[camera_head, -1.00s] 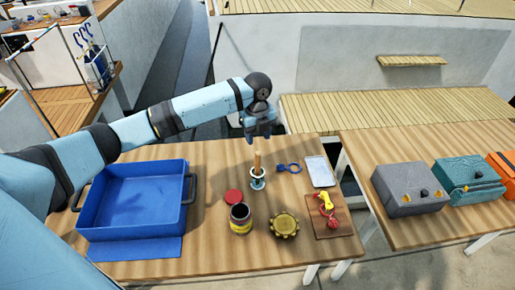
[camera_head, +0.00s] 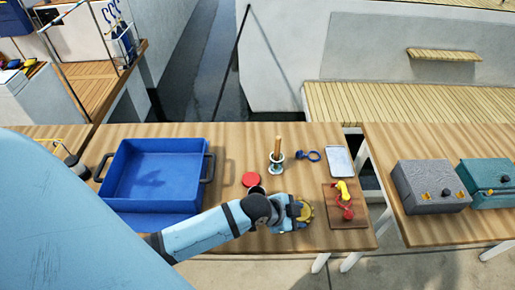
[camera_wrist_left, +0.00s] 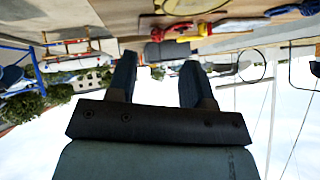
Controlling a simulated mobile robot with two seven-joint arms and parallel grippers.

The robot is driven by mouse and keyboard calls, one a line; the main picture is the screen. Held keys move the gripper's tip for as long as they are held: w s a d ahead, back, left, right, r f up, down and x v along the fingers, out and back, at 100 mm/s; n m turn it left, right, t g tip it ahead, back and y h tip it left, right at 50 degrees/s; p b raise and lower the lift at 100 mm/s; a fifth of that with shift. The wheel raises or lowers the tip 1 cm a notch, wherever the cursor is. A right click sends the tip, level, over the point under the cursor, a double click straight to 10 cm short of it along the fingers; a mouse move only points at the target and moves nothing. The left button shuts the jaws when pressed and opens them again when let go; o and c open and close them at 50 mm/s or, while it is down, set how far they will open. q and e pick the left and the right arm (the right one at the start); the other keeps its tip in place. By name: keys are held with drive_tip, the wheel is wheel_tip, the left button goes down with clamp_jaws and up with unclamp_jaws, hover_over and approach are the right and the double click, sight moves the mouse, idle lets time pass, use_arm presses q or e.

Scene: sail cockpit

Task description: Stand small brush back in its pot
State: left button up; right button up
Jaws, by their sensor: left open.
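The small brush (camera_head: 278,146) shows as an upright wooden handle standing in a small pale pot (camera_head: 276,168) with a dark base, near the middle of the table. Its bristle end is hidden. My left gripper (camera_head: 303,212) is low over the front of the table, to the right of and nearer than the pot, clear of the brush. It is beside a brass-coloured scalloped disc (camera_head: 306,208), which it partly covers. In the left wrist view the two fingers (camera_wrist_left: 158,78) stand apart with nothing between them. My right gripper is not in view.
A blue tray (camera_head: 205,170) stands at the left. A red lid (camera_head: 251,179) and a dark jar (camera_head: 256,190), mostly hidden by my arm, lie near the pot.

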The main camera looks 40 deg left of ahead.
use_arm(q)
drive_tip(key=s+a+f+n+t, duration=0.1)
drive_tip(key=s+n, duration=0.1)
drive_tip(key=s, duration=0.2)
drive_tip(key=s+a+f+n+t+y, duration=0.1)
drive_tip(key=s+f+n, duration=0.1)
drive_tip(key=s+n, duration=0.1)
drive_tip(key=s+a+f+n+t+y, duration=0.1)
drive_tip(key=s+a+n, duration=0.1)
drive_tip(key=s, duration=0.4)
drive_tip(key=shift+f+n, duration=0.3)
drive_tip(key=shift+n, duration=0.3)
drive_tip(key=r+p, duration=0.3)
drive_tip(key=shift+a+r+p, duration=0.2)
drive_tip(key=shift+p, duration=0.15)
